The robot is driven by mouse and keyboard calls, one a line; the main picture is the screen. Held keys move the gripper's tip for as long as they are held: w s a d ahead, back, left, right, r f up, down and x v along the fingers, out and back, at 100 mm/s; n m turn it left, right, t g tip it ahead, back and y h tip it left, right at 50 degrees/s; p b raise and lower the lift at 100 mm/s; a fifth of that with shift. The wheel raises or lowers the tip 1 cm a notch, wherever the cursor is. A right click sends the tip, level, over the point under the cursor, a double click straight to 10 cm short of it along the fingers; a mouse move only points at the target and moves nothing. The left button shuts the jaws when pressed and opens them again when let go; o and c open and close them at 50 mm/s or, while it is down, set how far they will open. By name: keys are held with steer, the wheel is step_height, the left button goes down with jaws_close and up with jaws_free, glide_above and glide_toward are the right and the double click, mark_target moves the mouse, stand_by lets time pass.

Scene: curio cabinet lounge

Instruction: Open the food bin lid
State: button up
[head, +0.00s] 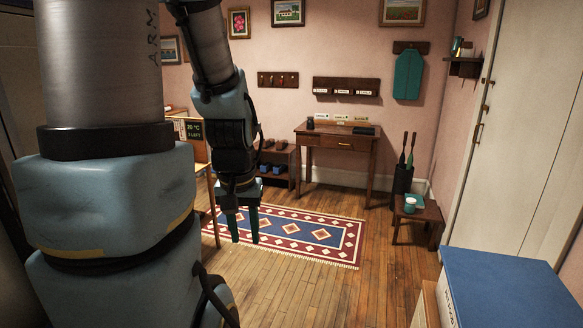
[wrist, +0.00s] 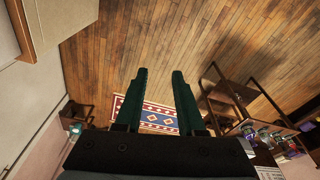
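A box with a flat blue top (head: 510,287) stands at the bottom right of the head view. Its pale side bears lettering too small to read surely; it may be the food bin. Its top looks shut, and its lower part is cut off by the frame. My gripper (head: 244,228) hangs fingers down left of the box and well apart from it, over the rug area. In the wrist view my gripper (wrist: 159,74) has its two green fingers apart with nothing between them. I cannot make out the blue top in the wrist view.
A patterned rug (head: 335,239) lies on the wood floor. A desk (head: 341,137) stands at the back wall. A small stool (head: 418,214) with a cup stands on the right, beside a dark holder (head: 403,180). The floor (head: 385,270) before the box is clear.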

steer(key=shift+s, duration=0.3)
steer(key=shift+c, duration=1.4)
steer(key=shift+d+f, duration=0.1)
steer(key=shift+f, duration=0.2)
steer(key=shift+c, duration=0.8)
steer(key=d+f+n+g+b, duration=0.1)
steer(key=d+f, duration=0.1)
steer(key=d+f+n+g+h+b, duration=0.1)
steer(key=d+f+b, duration=0.1)
steer(key=d+f, duration=0.1)
steer(key=d+f+n+g+h+b, duration=0.1)
steer(key=d+f+n+b, duration=0.1)
steer(key=d, duration=0.1)
steer(key=shift+w+f, duration=0.25)
steer(key=shift+w, duration=0.05)
jaws_close()
steer(key=n+g+h+b, duration=0.4)
steer(key=n+h+b, duration=0.6)
steer(key=n+h, duration=0.1)
glide_toward(448, 292)
steer(key=p+x, duration=0.2)
steer(key=x, duration=0.4)
steer(key=shift+s+d, duration=0.1)
steer(key=shift+d, duration=0.1)
steer(key=shift+a+r+p, duration=0.1)
steer(key=shift+r+p, duration=0.95)
steer(key=shift+r, duration=0.9)
